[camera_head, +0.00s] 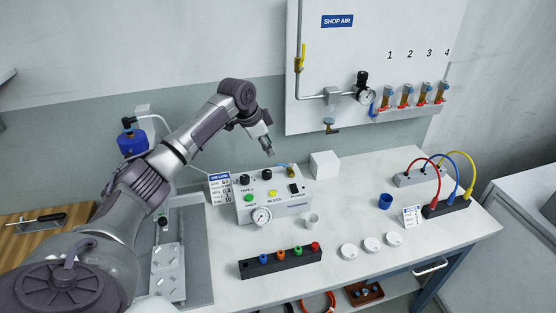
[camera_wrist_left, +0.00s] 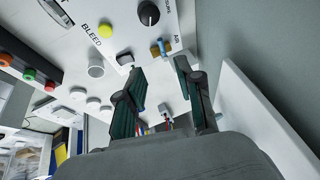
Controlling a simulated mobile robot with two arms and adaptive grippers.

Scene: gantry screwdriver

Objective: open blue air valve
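My left gripper (camera_head: 268,151) hangs above the back of the white control box (camera_head: 270,208), apart from it. In the left wrist view, the left gripper (camera_wrist_left: 161,70) has its two dark green fingers spread, with nothing between them. A small brass valve with a blue lever (camera_wrist_left: 159,46) sits beside the "AIR" lettering on the box, just beyond the fingertips. In the head view this brass valve (camera_head: 291,170) is at the box's back right, small and hard to make out. Another blue lever (camera_head: 372,109) hangs below the gauge on the wall panel. My right gripper is not in view.
A white block (camera_head: 324,165) stands right of the box. A rack with coloured caps (camera_head: 280,262), white discs (camera_head: 371,244) and a blue cup (camera_head: 385,202) are on the bench. The wall panel (camera_head: 335,70) carries the yellow-handled air line (camera_head: 301,58).

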